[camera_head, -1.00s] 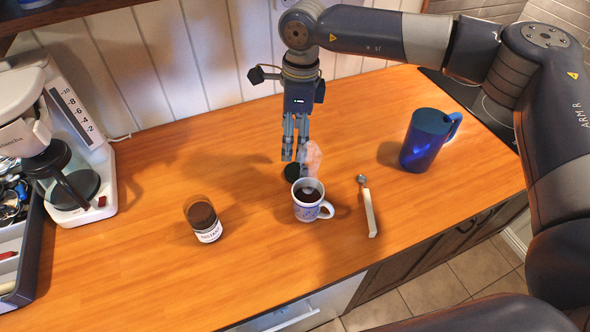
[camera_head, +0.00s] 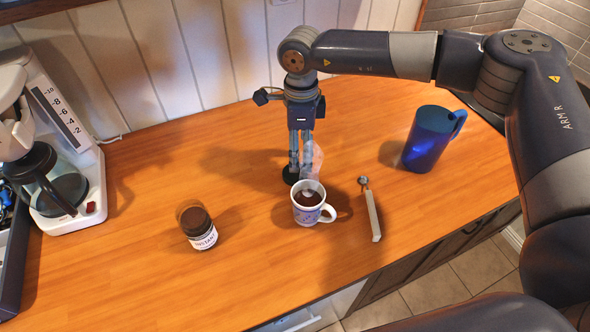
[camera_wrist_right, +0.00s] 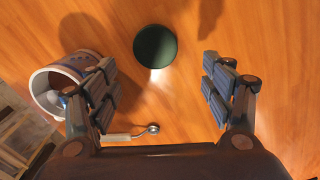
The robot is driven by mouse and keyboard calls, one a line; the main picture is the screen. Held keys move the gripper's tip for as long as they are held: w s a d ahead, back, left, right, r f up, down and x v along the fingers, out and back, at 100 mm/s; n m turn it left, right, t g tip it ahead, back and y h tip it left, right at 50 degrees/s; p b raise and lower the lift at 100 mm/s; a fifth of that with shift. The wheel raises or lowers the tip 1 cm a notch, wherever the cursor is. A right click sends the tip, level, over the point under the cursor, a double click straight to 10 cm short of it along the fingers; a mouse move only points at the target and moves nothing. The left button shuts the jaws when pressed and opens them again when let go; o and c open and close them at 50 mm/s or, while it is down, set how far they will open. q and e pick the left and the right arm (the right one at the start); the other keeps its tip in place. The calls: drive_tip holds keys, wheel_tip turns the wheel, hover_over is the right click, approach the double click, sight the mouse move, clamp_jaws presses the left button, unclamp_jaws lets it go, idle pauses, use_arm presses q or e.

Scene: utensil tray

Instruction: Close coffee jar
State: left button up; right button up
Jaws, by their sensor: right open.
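The coffee jar (camera_head: 203,238), with a white "INSTANT" label, stands uncapped on the wooden counter, brown coffee showing inside. A round dark lid (camera_head: 290,175) lies on the counter behind the mug; in the right wrist view the lid (camera_wrist_right: 155,46) looks dark green and lies ahead between the finger lines. My right gripper (camera_head: 301,172) points down just above the counter beside the lid, partly overlapping it in the head view. In the right wrist view the gripper (camera_wrist_right: 160,82) is open, with nothing between its fingers. My left gripper is not in view.
A mug (camera_head: 307,212) of dark coffee stands just in front of my right gripper. A spoon (camera_head: 372,212) lies right of it. A blue pitcher (camera_head: 425,145) stands further right. A coffee maker (camera_head: 75,215) is at the left. The counter around the jar is clear.

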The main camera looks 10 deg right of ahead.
sight(295, 174)
drive_tip(key=shift+f, duration=0.7)
drive_tip(key=shift+s+f+p, duration=0.15)
drive_tip(key=shift+f+p, duration=0.3)
drive_tip(key=shift+p, duration=0.15)
drive_tip(key=f, duration=0.1)
drive_tip(key=f+p, duration=0.1)
drive_tip(key=f, duration=0.1)
drive_tip(key=shift+s+a+f+p, duration=0.15)
drive_tip(key=shift+a+f+p, duration=0.05)
drive_tip(key=shift+f+p, duration=0.1)
drive_tip(key=shift+f, duration=0.4)
drive_tip(key=c, duration=0.8)
